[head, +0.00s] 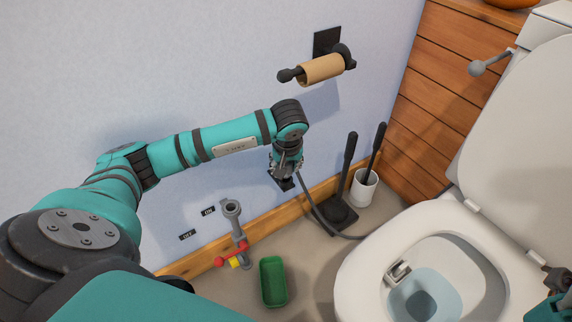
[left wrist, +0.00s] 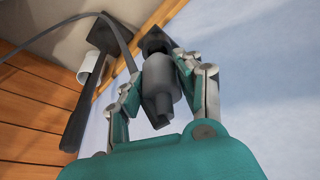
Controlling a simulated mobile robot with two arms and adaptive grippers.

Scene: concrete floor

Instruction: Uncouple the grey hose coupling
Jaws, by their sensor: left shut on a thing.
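The grey hose coupling (left wrist: 160,85) is between the fingers of my left gripper (left wrist: 157,72) in the left wrist view. The gripper is shut on it. A dark ring-like part sits at the coupling's far end, near a black wall piece (left wrist: 187,62); whether they are joined I cannot tell. In the head view my left gripper (head: 286,174) is low by the wall and mostly hides the coupling. A grey hose (head: 318,212) runs from there towards the toilet. Only a piece of my right arm shows at the right edge; its fingers are not clear.
A grey pipe with a red-handled valve (head: 232,225) and a green tray (head: 272,284) are left of my gripper. A black plunger (head: 345,190), a brush in a white holder (head: 363,190) and the toilet (head: 360,265) stand right.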

